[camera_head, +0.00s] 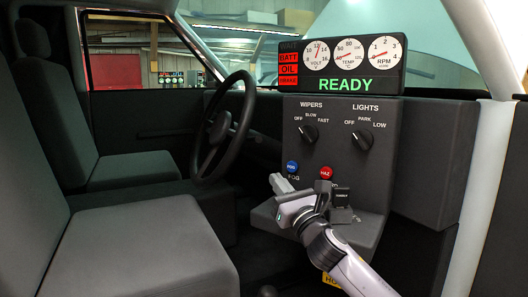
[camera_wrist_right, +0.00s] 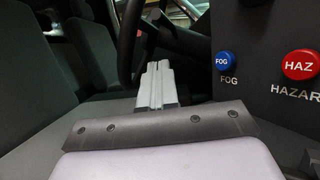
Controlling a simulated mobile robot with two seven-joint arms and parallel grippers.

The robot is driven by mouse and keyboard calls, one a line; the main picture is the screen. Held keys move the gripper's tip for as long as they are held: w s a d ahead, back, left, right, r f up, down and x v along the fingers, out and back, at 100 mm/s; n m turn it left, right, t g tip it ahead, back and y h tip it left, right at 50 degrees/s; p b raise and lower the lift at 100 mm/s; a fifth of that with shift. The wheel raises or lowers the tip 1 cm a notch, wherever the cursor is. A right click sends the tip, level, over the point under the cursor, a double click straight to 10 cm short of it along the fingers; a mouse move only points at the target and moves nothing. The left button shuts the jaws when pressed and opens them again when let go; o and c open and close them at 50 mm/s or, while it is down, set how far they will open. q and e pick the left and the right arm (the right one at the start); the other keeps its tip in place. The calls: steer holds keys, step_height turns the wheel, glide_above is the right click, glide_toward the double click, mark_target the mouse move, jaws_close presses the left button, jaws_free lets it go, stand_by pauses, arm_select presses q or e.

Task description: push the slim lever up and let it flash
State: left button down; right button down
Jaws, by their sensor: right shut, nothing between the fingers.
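My right gripper (camera_head: 281,184) is shut and empty, just in front of the lower console, left of and below the red HAZ button. It also shows in the right wrist view (camera_wrist_right: 157,72), its fingers together and pointing toward the steering wheel. I cannot make out the slim lever for certain; my gripper and wrist cover part of the lower console. A small black labelled block (camera_head: 342,199) shows just right of my wrist, and its label is too small to read surely. My left gripper is not in view.
The console (camera_head: 341,168) holds a blue FOG button (camera_head: 292,167), a red HAZ button (camera_head: 326,173), a wiper knob (camera_head: 308,133) and a lights knob (camera_head: 363,138). The display (camera_head: 340,60) reads READY. The steering wheel (camera_head: 222,125) and seats stand left.

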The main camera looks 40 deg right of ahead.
steer(key=w+d+r+p, duration=0.1)
steer(key=w+r+p, duration=0.1)
steer(key=w+r, duration=0.3)
steer(key=shift+p+x, duration=0.3)
steer(key=shift+x, duration=0.8)
steer(key=shift+s+d, duration=0.1)
step_height(320, 180, up, 4)
steer(key=p, duration=0.3)
steer(key=shift+f, duration=0.2)
steer(key=shift+d+f, duration=0.1)
steer(key=shift+f, duration=0.05)
